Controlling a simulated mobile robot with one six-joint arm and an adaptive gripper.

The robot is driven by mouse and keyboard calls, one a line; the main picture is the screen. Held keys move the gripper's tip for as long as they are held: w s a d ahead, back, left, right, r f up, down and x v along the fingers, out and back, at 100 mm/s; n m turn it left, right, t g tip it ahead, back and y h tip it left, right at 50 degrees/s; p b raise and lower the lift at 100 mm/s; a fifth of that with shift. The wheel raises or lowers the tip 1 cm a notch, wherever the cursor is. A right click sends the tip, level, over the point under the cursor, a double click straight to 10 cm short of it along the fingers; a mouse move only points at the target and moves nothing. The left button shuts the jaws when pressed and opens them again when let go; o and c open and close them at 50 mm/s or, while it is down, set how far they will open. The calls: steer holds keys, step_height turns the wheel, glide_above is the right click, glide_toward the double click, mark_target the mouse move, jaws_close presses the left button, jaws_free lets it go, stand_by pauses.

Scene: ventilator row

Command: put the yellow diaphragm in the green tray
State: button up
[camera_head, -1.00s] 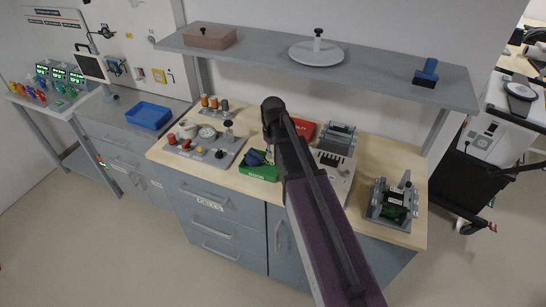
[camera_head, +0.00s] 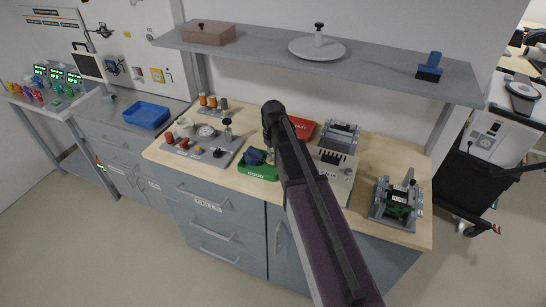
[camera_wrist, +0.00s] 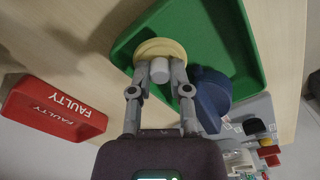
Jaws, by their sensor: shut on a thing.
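My gripper (camera_wrist: 160,90) is shut on the yellow diaphragm (camera_wrist: 158,48), a round pale-yellow disc with a grey stub, in the wrist view. The disc shows over the green tray (camera_wrist: 225,35); whether it touches the tray floor I cannot tell. A blue part (camera_wrist: 212,98) lies at the tray's edge side, just right of my fingers. In the head view the green tray (camera_head: 256,175), marked GOOD, stands on the wooden bench with the blue part (camera_head: 257,157) in it. My arm hides the fingertips and the diaphragm there.
A red tray (camera_wrist: 58,108) marked FAULTY lies left in the wrist view. A grey board with knobs and a gauge (camera_head: 207,133) stands left of the green tray. A grey device (camera_head: 333,160) stands right of my arm. A shelf (camera_head: 380,72) overhangs the bench.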

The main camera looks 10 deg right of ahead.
steer(key=shift+f+b, duration=0.6)
steer(key=shift+b, duration=0.05)
steer(key=o, duration=0.8)
steer(key=shift+r, duration=0.15)
step_height(320, 180, up, 13)
steer(key=p, duration=1.3)
stand_by(0.6)
steer(key=s+a+m, duration=0.1)
steer(key=s+m, duration=0.3)
steer(key=s, duration=1.3)
